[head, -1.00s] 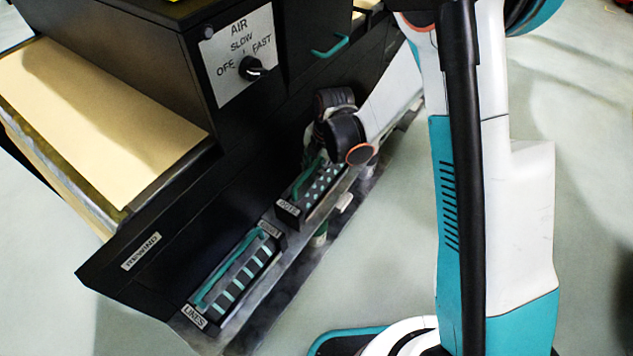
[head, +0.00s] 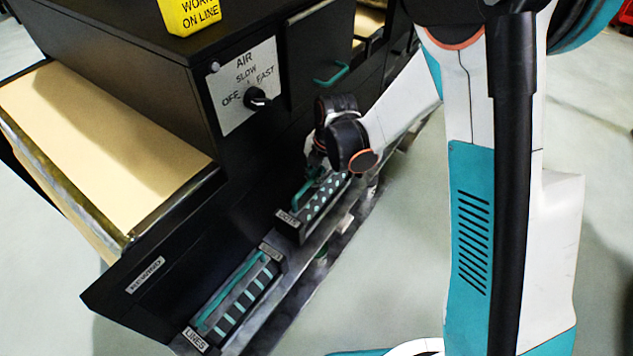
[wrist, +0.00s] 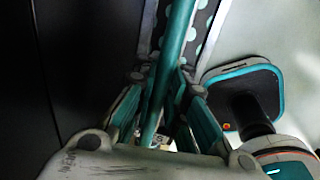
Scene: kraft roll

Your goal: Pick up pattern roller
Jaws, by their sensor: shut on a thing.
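The dotted pattern roller (head: 322,204) is a dark body with pale teal dots and a DOTS end label. Its green handle (head: 298,196) runs along its top. My gripper (head: 314,172) is shut on this handle from above. In the wrist view the handle (wrist: 181,35) passes between the fingers of my gripper (wrist: 165,88), and some dots (wrist: 200,28) show beyond it. The roller appears slightly raised from the rail; its underside is hidden. A second roller, striped and labelled LINES (head: 240,298), sits in the rail at the lower left with its own green handle.
The black machine body (head: 150,85) rises close to the left of the roller, with an AIR knob panel (head: 245,85) and a green door handle (head: 332,75). A paper sheet (head: 95,130) lies at the left. Pale floor (head: 400,270) is open to the right.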

